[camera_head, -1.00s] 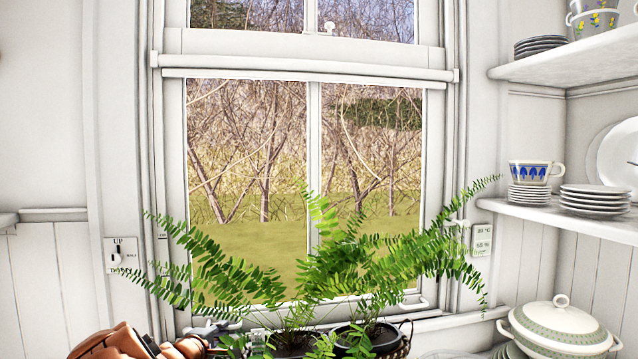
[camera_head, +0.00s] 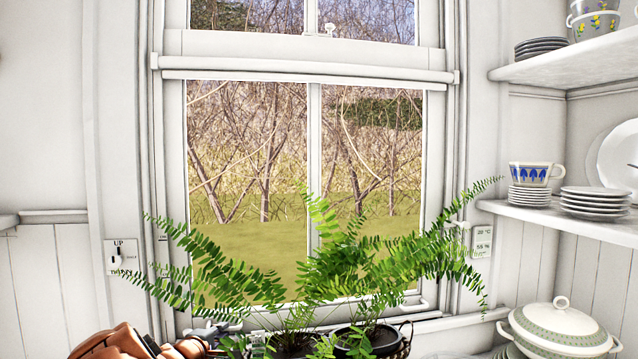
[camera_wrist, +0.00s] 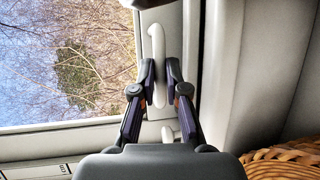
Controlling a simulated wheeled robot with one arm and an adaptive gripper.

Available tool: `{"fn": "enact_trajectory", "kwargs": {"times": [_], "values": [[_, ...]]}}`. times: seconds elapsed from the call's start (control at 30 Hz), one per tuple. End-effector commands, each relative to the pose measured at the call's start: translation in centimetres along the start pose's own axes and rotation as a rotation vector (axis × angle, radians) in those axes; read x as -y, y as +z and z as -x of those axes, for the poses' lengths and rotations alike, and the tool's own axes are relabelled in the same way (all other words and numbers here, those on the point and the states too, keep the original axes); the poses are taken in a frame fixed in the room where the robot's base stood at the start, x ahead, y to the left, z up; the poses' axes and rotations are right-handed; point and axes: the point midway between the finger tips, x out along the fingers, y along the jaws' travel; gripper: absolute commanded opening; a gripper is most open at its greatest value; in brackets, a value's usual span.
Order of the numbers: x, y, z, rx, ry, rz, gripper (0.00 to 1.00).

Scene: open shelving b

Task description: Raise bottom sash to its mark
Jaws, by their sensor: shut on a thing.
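The bottom sash (camera_head: 250,230) is a white framed window of two panes, behind a fern in the head view. A white bar handle (camera_head: 421,305) shows on its bottom rail at the right. My gripper (camera_head: 215,328) is low at the left end of this rail, partly hidden by fronds. In the wrist view, my gripper (camera_wrist: 162,80) is shut on another white bar handle (camera_wrist: 157,45) on the rail, one finger on each side. A small label (camera_head: 163,238) is on the left jamb; its writing is too small to read.
A potted fern (camera_head: 345,260) stands before the window, its fronds close to my gripper. Its wicker basket (camera_wrist: 290,160) is at the wrist view's lower right corner. A switch plate marked UP (camera_head: 122,257) is on the left wall. Shelves with crockery (camera_head: 535,208) and a tureen (camera_head: 560,325) are right.

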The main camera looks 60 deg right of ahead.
Motion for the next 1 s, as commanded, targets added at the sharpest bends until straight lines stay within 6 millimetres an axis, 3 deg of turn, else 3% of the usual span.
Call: {"fn": "enact_trajectory", "kwargs": {"times": [0.1,1.0], "values": [[-1.0,0.1,0.1,0.001,0.007,-0.002,0.00],[-3.5,0.3,0.6,0.001,0.009,-0.003,0.00]]}}
